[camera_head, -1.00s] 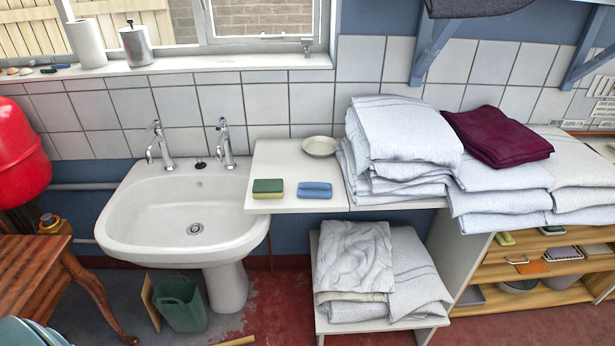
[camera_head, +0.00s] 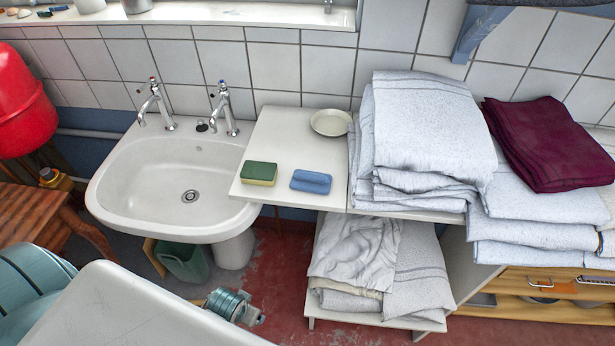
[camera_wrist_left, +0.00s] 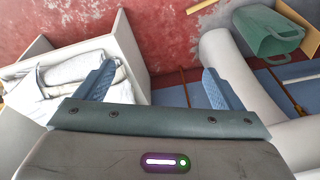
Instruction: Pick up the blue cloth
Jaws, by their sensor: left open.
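A small blue cloth (camera_head: 311,181), folded into a flat pad, lies on the white counter (camera_head: 282,134) right of the sink, beside a green and yellow sponge (camera_head: 259,173). My left gripper (camera_wrist_left: 155,75) is open and empty in the left wrist view, with its two blue fingers spread wide and nothing between them but floor behind. The cloth is not in that view. My right gripper is not in view.
The white sink (camera_head: 186,190) with two taps is left of the counter. A pale dish (camera_head: 331,123) sits behind the cloth. Stacked white towels (camera_head: 424,128) stand close on its right. A lower shelf holds more towels (camera_head: 362,251). A green bucket (camera_head: 184,262) stands below the sink.

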